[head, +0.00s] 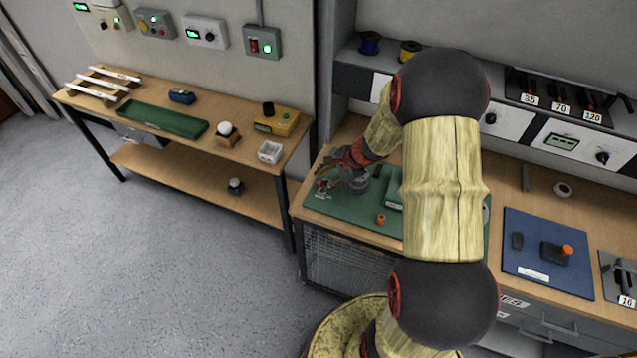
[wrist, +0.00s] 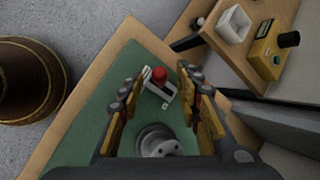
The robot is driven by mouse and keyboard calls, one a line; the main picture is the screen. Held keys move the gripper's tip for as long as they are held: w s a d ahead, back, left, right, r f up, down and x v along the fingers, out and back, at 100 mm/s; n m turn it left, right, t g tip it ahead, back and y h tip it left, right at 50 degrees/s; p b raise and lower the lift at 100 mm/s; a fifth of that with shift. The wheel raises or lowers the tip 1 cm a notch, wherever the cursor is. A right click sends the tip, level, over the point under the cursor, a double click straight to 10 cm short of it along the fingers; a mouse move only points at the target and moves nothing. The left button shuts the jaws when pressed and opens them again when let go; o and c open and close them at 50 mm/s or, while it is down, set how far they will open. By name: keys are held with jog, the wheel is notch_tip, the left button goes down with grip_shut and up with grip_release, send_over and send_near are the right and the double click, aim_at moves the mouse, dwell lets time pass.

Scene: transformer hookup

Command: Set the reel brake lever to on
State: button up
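A small lever with a red knob (wrist: 159,74) on a light grey bracket (wrist: 155,91) stands on the green mat (wrist: 112,113). It looks like the reel brake lever, but I read no label on it. In the head view the red knob (head: 320,184) is at the mat's left end, close to my gripper (head: 329,176). In the wrist view my gripper (wrist: 160,80) is open, its fingers on either side of the knob in the picture. I cannot tell its height above the knob. A grey round part (wrist: 157,141) sits between the finger bases in the picture.
A small orange part (head: 381,218) lies on the green mat. A blue mat (head: 530,275) with an orange-knobbed device (head: 561,252) is to the right. The left bench holds a white bin (head: 270,152) and a yellow box (head: 277,120). Open floor lies in front.

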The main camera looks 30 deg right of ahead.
aim_at(322, 181)
jog(key=shift+b+x, duration=0.3)
jog(key=shift+x, duration=1.6)
jog(key=shift+c, duration=0.3)
jog(key=c, duration=0.7)
grip_shut()
